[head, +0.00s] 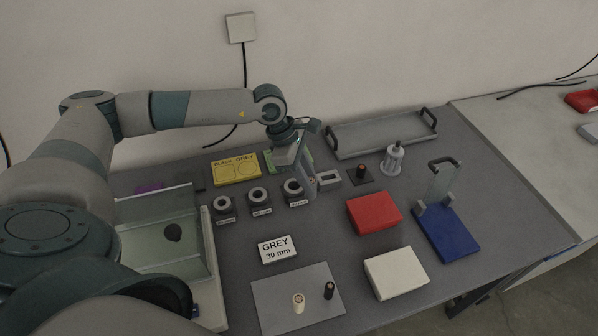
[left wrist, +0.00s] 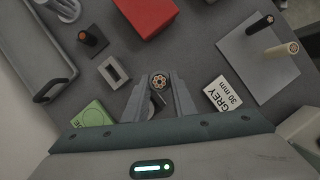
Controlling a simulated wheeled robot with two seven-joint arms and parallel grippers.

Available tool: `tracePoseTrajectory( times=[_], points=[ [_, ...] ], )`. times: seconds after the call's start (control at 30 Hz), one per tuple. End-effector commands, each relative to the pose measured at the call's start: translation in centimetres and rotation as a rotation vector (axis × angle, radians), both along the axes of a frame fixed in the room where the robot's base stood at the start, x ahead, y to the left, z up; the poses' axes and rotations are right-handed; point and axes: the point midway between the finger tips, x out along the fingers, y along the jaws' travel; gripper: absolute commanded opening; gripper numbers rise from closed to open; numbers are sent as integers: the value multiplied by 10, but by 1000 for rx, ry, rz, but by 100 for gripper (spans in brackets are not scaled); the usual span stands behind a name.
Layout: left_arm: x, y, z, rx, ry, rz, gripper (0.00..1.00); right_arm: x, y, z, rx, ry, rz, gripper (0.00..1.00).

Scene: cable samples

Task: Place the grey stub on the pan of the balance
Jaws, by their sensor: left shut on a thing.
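My left gripper (head: 311,182) is shut on a short stub (left wrist: 158,81), seen end-on between the fingertips in the left wrist view (left wrist: 159,88). Its end face shows several copper-coloured cores; its side is mostly hidden by the fingers, so its grey colour is hard to confirm. The gripper is beside the right-hand ring gauge (head: 293,190); I cannot tell whether the stub touches anything. The balance (head: 208,262) stands at the left with clear walls. A dark round shape (head: 173,232), perhaps its pan, shows inside. My right gripper is not in view.
A GREY 30 mm sign (head: 277,250) and a pale plate (head: 270,315) with two stubs lie in front. A slotted grey block (head: 328,179), red box (head: 373,213), white box (head: 395,272) and blue stand (head: 447,236) are to the right. A yellow plate (head: 235,170) is behind the gauges.

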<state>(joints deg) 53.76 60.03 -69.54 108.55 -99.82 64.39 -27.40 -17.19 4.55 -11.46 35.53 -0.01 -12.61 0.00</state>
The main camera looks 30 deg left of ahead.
Motion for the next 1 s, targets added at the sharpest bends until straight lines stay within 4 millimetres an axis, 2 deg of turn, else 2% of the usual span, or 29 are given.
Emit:
tracePoseTrajectory(
  times=[0.27, 0.4, 0.7, 0.83, 1.0],
  points=[
    [-26, -42, 9, -3, -4, -559, 0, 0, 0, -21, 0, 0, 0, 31],
    [-44, -60, 18, -2, -4, -895, 0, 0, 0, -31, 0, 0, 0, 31],
    [-82, -83, 44, 1, -3, -1616, 0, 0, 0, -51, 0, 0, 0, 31],
    [-91, -85, 52, 1, -2, -1805, 0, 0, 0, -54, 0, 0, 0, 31],
    [-96, -86, 57, 0, -3, -1903, 0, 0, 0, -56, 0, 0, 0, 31]
  ],
)
